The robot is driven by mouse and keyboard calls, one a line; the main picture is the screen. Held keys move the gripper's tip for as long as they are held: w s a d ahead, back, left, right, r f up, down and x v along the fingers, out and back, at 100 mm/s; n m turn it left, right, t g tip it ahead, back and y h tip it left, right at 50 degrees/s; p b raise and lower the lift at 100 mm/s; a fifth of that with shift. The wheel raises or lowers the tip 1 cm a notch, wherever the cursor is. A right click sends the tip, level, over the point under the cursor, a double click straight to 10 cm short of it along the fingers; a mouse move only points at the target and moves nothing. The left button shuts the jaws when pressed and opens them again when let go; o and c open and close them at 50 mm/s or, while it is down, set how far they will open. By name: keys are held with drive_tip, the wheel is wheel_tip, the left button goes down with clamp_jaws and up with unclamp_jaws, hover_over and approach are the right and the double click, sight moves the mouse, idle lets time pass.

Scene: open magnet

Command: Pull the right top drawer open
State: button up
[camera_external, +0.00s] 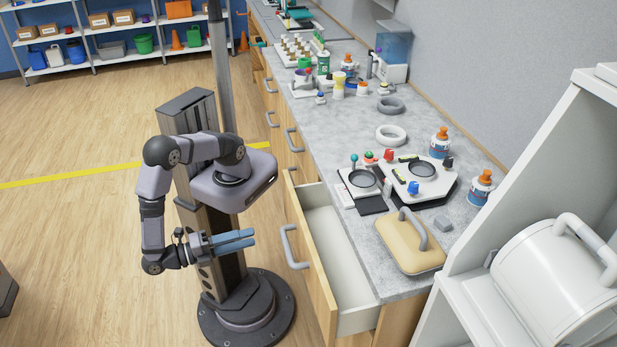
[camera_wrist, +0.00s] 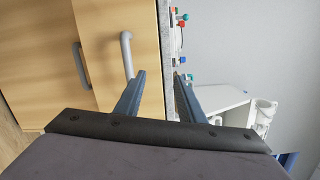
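The top drawer (camera_external: 318,262) nearest the camera stands partly pulled out from under the counter in the external view, its pale empty inside showing. Its grey bar handle (camera_external: 289,247) is on the wooden front. My gripper (camera_external: 254,237) is left of this handle, apart from it, with its blue fingers pointing toward the cabinet. In the wrist view, a handle (camera_wrist: 127,55) on a wooden front lies just beyond my left finger. My gripper (camera_wrist: 160,74) has its fingers spread with nothing between them. I cannot tell for sure which front that is.
The grey counter (camera_external: 365,233) above carries a tan block with a handle (camera_external: 409,242), a magnifier device (camera_external: 424,172) and bottles. Other closed drawers (camera_external: 295,140) run toward the back. A white shelf with a drum (camera_external: 555,275) stands at right.

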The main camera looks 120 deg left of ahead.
drive_tip(key=a+r+m+t+h+p, duration=0.3)
drive_tip(key=a+m+t+h+p, duration=0.15)
drive_tip(key=m+t, duration=0.2)
drive_tip(key=n+g+h, duration=0.3)
drive_tip(key=n+h, duration=0.1)
approach(287, 247)
drive_tip(key=shift+w+a+f+b, duration=0.3)
drive_tip(key=shift+w+a+f, duration=0.55)
drive_tip(key=shift+w+f, duration=0.15)
drive_tip(key=shift+w, duration=0.1)
drive_tip(key=shift+p+x, duration=0.9)
drive_tip(key=shift+x, duration=2.65)
drive_tip(key=shift+r, duration=0.15)
